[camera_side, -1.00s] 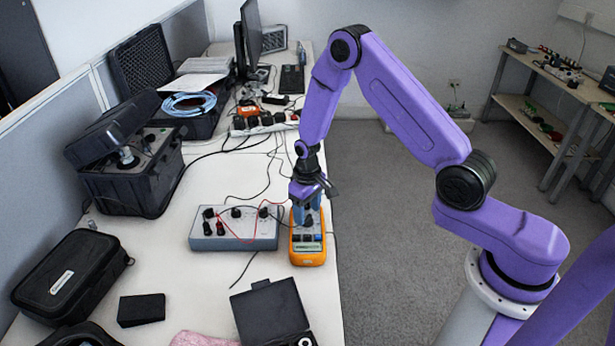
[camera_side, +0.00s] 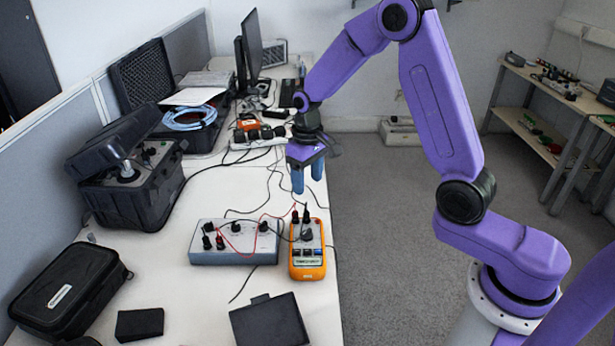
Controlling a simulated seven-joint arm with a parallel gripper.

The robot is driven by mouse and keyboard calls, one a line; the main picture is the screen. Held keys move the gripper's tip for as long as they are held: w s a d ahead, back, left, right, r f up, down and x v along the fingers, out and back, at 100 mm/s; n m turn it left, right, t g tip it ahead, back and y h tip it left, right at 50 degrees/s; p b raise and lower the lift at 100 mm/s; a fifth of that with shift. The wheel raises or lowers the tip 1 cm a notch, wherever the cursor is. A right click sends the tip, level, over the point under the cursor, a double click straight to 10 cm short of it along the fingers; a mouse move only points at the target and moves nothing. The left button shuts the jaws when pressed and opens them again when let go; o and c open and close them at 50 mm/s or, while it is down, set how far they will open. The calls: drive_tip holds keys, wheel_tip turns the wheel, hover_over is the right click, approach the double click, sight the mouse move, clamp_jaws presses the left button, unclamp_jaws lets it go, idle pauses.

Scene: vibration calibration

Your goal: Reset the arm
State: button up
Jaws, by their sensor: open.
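My gripper (camera_side: 307,182) hangs above the table near its right edge. Its two blue fingers point down and are apart, with nothing between them. An orange multimeter (camera_side: 307,262) lies on the table below the gripper, clear of the fingers. Black plugs stand at its upper end. A grey test box (camera_side: 208,257) with black and red plugs and knobs sits just left of the multimeter. A red lead (camera_side: 240,253) runs from the box toward the multimeter.
An open equipment case (camera_side: 135,195), a power strip (camera_side: 258,138) and monitors (camera_side: 251,45) stand behind. The floor right of the table is clear.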

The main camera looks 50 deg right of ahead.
idle(0.3)
drive_tip(key=s+a+r+n, duration=0.3)
drive_tip(key=s+a, duration=0.1)
drive_tip(key=s, duration=0.2)
drive_tip(key=s+a+r+n, duration=0.3)
drive_tip(key=s, duration=0.4)
drive_tip(key=s+d+r+n, duration=0.1)
drive_tip(key=s+n, duration=0.1)
drive_tip(key=s, duration=0.7)
drive_tip(key=s+d+r+n, duration=0.2)
drive_tip(key=s+n, duration=0.1)
drive_tip(key=s, duration=0.7)
drive_tip(key=shift+d+n, duration=0.15)
drive_tip(key=shift+n, duration=0.15)
